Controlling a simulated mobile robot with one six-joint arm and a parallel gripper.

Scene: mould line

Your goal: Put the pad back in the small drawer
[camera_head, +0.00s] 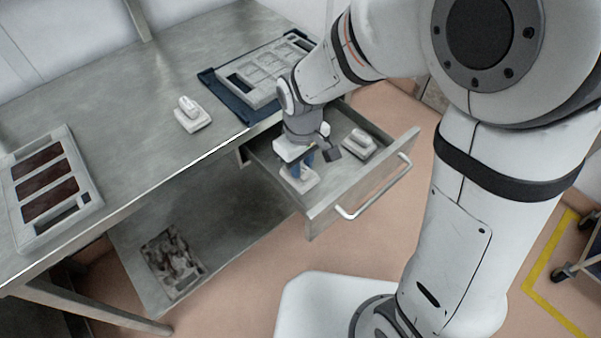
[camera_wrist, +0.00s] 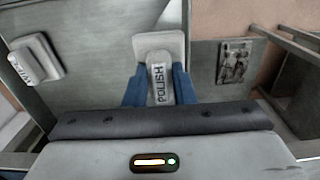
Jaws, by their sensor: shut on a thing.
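A small drawer (camera_head: 325,206) under the bench is pulled open. My gripper (camera_head: 300,165) reaches down inside it, with its blue fingers shut on a pale pad (camera_head: 302,184). In the wrist view my gripper (camera_wrist: 158,97) grips the raised handle of this pad (camera_wrist: 157,42), which is labelled POLISH. The pad is low in the drawer; I cannot tell whether its base touches the drawer floor. A second pad (camera_head: 358,144) lies in the drawer to the right, apart from the held one.
A third pad (camera_head: 193,114) stands on the bench top (camera_head: 130,95). A blue mat (camera_head: 215,88) bears a grey mould frame (camera_head: 258,82). Another frame with dark panels (camera_head: 80,200) is at left. A patterned plate (camera_head: 172,262) lies on the lower shelf (camera_head: 225,240).

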